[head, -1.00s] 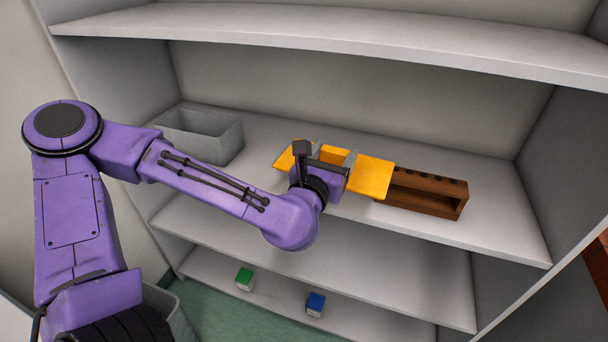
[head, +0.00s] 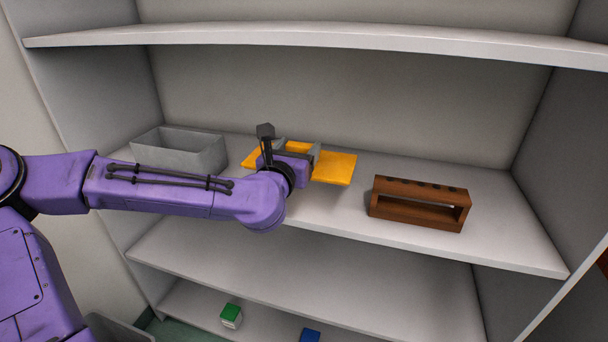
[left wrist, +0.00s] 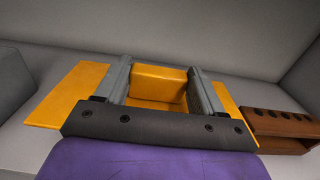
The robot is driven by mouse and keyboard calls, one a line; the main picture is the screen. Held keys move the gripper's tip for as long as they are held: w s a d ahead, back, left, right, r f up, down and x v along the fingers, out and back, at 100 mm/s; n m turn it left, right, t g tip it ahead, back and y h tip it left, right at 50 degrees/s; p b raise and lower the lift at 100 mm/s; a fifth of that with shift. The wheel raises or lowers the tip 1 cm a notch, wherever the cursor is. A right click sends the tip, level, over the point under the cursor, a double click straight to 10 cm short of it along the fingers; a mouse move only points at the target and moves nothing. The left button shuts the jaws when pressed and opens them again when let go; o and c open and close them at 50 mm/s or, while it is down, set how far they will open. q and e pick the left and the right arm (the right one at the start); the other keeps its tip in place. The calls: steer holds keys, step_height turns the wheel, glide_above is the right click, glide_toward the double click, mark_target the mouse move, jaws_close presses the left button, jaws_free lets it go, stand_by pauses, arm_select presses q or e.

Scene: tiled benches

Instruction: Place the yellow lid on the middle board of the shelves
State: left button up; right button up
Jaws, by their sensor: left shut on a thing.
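The yellow lid (head: 336,168) is a flat plate with a raised block-like grip in its middle; it also shows in the left wrist view (left wrist: 70,92). My left gripper (head: 298,150) is shut on this raised part, with one finger on each side of it in the left wrist view (left wrist: 160,82). The lid is roughly level over the shelf board (head: 400,248) that bears the grey bin and the brown rack. I cannot tell whether its underside touches the board. My gripper and wrist hide part of the lid. My right gripper is not in view.
An open grey bin (head: 180,155) stands left of the lid, close to it. A brown rack with holes (head: 418,212) stands to the right, with bare board between. Another board (head: 50,41) spans above. Lower down are a green-topped block (head: 231,314) and a blue block (head: 310,335).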

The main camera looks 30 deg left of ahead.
arm_select(q)
steer(key=w+f, duration=0.2)
steer(key=w+a+f, duration=0.1)
steer(key=w+f, duration=0.1)
steer(key=w+a+f, duration=0.1)
steer(key=w+f, duration=0.1)
steer(key=shift+f, duration=0.2)
step_height(320, 180, down, 3)
steer(key=shift+w+f+b, duration=0.15)
steer(key=shift+f+b, duration=0.05)
steer(key=shift+b, duration=0.1)
steer(key=shift+f+b, duration=0.2)
steer(key=shift+b, duration=0.1)
steer(key=o, duration=1.1)
steer(key=shift+r, duration=0.1)
